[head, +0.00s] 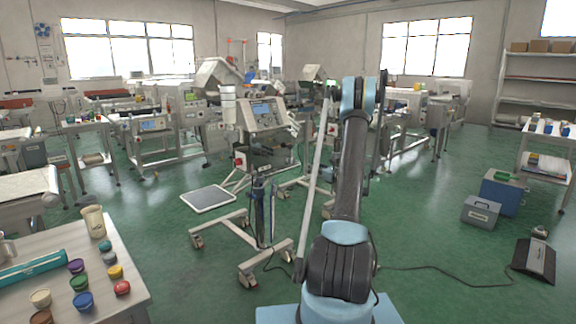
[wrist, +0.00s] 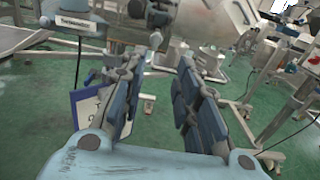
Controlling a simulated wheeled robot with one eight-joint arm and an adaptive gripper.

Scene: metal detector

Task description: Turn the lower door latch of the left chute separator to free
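The machine I take for the left chute separator (head: 262,122) stands near the middle of the head view. It is a pale metal unit with a tilted control panel on a wheeled frame. A second similar machine (head: 312,90) stands behind it to the right. I cannot pick out the lower door latch in either view. My gripper (wrist: 169,48) shows in the wrist view with its two dark padded fingers apart and nothing between them. Metal machine parts (wrist: 178,52) lie beyond its fingertips, apparently some distance off. In the head view my raised arm hides the gripper.
A table (head: 135,275) with paint cups stands at the near left. A grey box (head: 480,212) and a blue box (head: 502,190) sit on the floor at the right. A black pedal-like unit (head: 535,260) has a cable crossing the floor. Green floor (head: 430,220) is mostly clear right of my arm.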

